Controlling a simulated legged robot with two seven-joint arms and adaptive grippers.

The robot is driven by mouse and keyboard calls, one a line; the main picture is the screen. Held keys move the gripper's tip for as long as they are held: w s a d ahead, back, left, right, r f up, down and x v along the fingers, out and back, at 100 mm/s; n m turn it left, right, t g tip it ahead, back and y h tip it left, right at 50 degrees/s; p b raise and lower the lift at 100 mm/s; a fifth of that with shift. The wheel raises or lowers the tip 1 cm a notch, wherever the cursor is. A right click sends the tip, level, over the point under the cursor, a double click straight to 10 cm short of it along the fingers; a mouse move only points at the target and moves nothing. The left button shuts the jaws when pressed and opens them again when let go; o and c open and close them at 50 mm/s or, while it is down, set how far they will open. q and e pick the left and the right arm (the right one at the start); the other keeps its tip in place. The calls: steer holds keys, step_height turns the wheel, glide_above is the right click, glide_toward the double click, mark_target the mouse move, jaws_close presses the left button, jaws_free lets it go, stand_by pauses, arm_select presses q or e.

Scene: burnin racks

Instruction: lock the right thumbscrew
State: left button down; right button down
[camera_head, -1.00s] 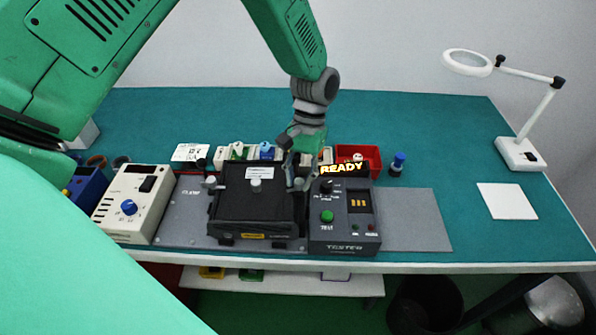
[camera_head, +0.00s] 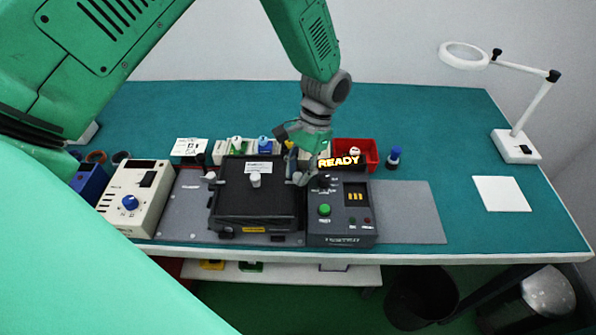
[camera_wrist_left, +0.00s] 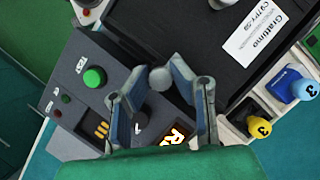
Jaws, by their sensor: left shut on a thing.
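The black fixture box (camera_head: 232,205) with a white label stands on a grey plate, and its lid is down. A grey thumbscrew (camera_head: 210,177) stands at its left side. The right thumbscrew (camera_wrist_left: 160,78) is a round grey knob beside the box's edge in the left wrist view. My left gripper (camera_head: 300,177) points down at the right side of the box. In the wrist view its fingertips (camera_wrist_left: 154,74) are shut on this knob, one on each side. The knob is mostly hidden by the gripper in the head view. My right gripper is not in view.
The tester (camera_head: 340,228) with a green button and a READY sign stands close to the right of the box. A cream power unit (camera_head: 136,197) is at the left. Bottles and a red bin (camera_head: 369,147) stand behind. The table's right side is mostly clear.

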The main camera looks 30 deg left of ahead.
arm_select(q)
steer(key=shift+d, duration=0.1)
steer(key=c, duration=1.4)
jaws_free()
steer(key=shift+w, duration=0.1)
steer(key=shift+d+r, duration=0.1)
steer(key=shift+r, duration=0.05)
steer(key=v, duration=1.1)
steer(key=shift+w+r, duration=0.2)
steer(key=shift+w, duration=0.15)
